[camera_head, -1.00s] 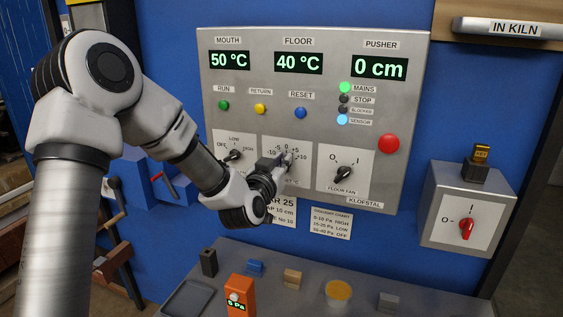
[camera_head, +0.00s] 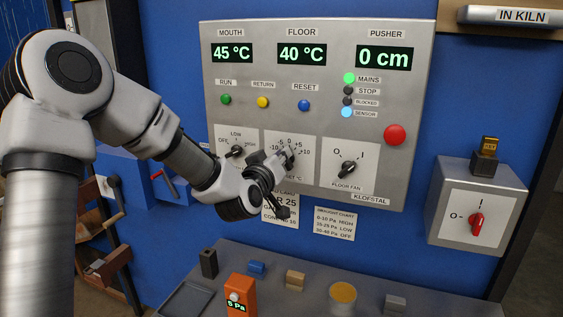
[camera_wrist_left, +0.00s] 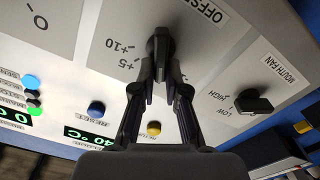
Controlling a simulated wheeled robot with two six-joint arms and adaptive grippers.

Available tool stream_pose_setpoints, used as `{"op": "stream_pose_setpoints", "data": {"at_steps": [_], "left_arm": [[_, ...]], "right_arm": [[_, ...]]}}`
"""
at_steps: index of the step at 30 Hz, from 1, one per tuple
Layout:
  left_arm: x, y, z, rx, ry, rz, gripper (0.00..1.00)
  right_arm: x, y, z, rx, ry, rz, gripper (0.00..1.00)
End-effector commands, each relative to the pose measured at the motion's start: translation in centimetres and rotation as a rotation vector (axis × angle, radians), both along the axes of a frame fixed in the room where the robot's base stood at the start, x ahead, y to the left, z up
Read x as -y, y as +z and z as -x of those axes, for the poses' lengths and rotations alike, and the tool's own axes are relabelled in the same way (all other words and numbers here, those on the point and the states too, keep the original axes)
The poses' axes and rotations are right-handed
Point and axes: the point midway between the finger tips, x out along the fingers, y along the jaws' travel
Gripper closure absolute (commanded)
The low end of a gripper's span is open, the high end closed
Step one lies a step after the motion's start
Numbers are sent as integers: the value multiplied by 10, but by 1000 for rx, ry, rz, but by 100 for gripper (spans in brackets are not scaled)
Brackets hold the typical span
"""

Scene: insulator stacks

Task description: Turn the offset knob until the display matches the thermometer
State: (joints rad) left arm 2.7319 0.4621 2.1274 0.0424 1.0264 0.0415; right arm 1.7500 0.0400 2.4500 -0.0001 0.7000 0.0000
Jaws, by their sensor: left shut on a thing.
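The black offset knob (camera_wrist_left: 160,42) sits on a white scale plate (camera_head: 275,143). My left gripper (camera_wrist_left: 161,78) is shut on the knob; in the head view the gripper (camera_head: 284,160) hides most of it. The mouth display (camera_head: 232,54) reads 45 °C and the floor display (camera_head: 302,53) reads 40 °C. My right gripper is not in view.
Beside the scale plate are the mouth fan knob (camera_head: 237,150) and floor fan knob (camera_head: 348,168). A red button (camera_head: 395,135) is at the panel's right. Below, a grey shelf (camera_head: 365,299) holds an orange 5 Pa gauge (camera_head: 239,296) and several small blocks.

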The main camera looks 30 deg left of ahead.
Motion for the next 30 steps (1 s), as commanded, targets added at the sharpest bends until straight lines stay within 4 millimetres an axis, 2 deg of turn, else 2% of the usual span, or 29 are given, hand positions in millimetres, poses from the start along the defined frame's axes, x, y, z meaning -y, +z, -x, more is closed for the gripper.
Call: {"op": "stream_pose_setpoints", "data": {"at_steps": [16,17,18,19,27,30], "left_arm": [[0,-2,0,4,-2,39,100],[0,-3,0,4,-2,39,81],[0,-2,0,4,-2,39,66],[0,-2,0,4,-2,39,62],[0,-1,1,6,-1,39,62],[1,-1,8,6,-1,40,62]], "right_arm": [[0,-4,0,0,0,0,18],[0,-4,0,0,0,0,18],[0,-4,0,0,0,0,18],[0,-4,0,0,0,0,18],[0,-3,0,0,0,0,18],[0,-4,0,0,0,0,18]]}}
